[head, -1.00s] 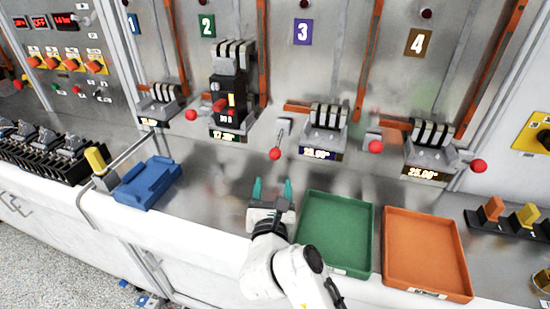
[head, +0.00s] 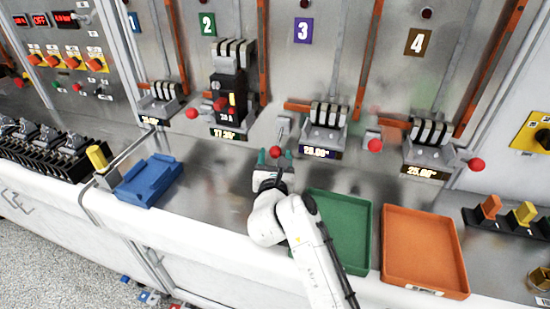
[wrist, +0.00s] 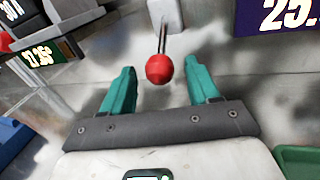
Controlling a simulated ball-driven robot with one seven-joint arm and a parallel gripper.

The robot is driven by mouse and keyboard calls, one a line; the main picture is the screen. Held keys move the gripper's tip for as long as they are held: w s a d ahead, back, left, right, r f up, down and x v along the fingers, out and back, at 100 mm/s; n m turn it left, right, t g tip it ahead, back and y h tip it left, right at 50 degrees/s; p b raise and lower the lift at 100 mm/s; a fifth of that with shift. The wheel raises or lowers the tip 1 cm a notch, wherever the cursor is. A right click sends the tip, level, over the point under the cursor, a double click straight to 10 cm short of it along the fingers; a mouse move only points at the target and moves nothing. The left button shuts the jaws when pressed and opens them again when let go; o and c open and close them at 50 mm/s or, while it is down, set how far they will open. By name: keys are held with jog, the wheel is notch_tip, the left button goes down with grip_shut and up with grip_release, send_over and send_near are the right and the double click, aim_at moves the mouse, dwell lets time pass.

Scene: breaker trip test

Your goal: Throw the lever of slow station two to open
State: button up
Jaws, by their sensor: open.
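Station two has a green "2" plate (head: 207,26) on the back panel, with a black breaker (head: 229,100) in the holder below it. To the right of that breaker is a lever with a red ball knob (head: 275,151), its rod leaning toward me from a grey mount. My gripper (head: 276,157) is open at this knob, with its teal fingers to the left and right. In the wrist view the red knob (wrist: 160,69) sits between the fingertips, with a visible gap on both sides. My gripper holds nothing.
The neighbouring levers have red knobs at left (head: 191,115) and right (head: 376,146). Station three's empty holder (head: 325,130) stands close right of the lever. A green tray (head: 362,225), an orange tray (head: 390,262) and a blue cradle (head: 148,181) lie in front.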

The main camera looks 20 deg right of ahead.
jog(key=shift+c, duration=0.2)
grip_shut()
